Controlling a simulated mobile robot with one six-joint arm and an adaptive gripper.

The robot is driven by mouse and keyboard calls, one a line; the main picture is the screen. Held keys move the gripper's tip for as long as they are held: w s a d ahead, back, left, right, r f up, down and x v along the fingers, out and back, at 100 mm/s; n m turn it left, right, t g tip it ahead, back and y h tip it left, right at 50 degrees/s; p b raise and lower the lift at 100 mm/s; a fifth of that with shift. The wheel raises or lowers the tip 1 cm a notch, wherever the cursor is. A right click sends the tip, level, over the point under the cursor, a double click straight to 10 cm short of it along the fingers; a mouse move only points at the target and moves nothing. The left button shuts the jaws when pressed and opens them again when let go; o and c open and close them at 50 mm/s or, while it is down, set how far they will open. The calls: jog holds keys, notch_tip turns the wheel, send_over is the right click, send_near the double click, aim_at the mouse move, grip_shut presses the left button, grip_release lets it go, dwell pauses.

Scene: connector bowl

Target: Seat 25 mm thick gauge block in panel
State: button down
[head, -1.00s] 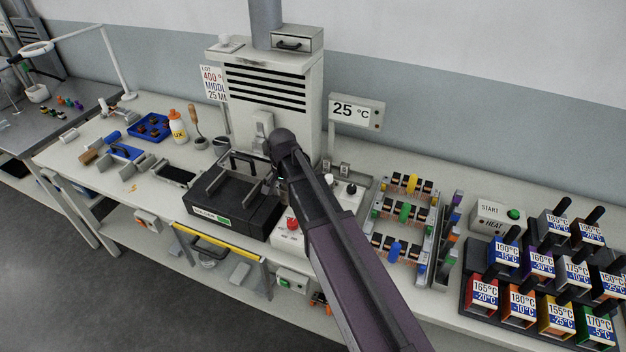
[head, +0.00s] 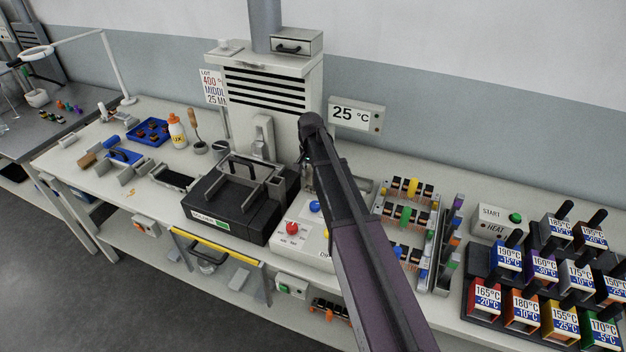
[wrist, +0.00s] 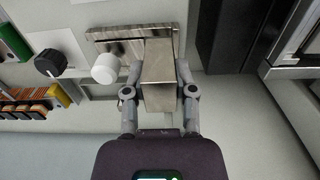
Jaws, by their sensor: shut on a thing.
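My gripper (wrist: 158,66) is shut on a shiny metal block (wrist: 160,92), the gauge block, with one finger on each side. In the wrist view, the block's far end overlaps a brushed metal plate (wrist: 112,34) on the pale panel. I cannot tell whether the block touches the plate or is in any slot there. In the head view, my gripper (head: 307,178) hangs above the back of the control panel (head: 290,252); my arm hides the block and part of the panel.
The panel has red (head: 292,228) and blue (head: 315,206) buttons. A black fixture (head: 232,212) stands close on its left. Racks of coloured parts (head: 408,215) stand on the right. A black knob (wrist: 49,62) and a white knob (wrist: 104,68) are beside the block.

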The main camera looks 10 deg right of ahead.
dwell(0.3)
jog(key=shift+w+d, duration=0.4)
jog(key=shift+w, duration=0.1)
jog(key=shift+d+f+b, duration=0.15)
jog(key=shift+f+b, duration=0.2)
jog(key=shift+b, duration=0.05)
jog(key=shift+f+b, duration=1.45)
jog(key=shift+f, duration=0.15)
jog(key=shift+c, duration=2.1)
grip_release()
notch_tip(320, 180, up, 12)
jog(key=p, duration=1.2)
jog(key=shift+r, duration=0.2)
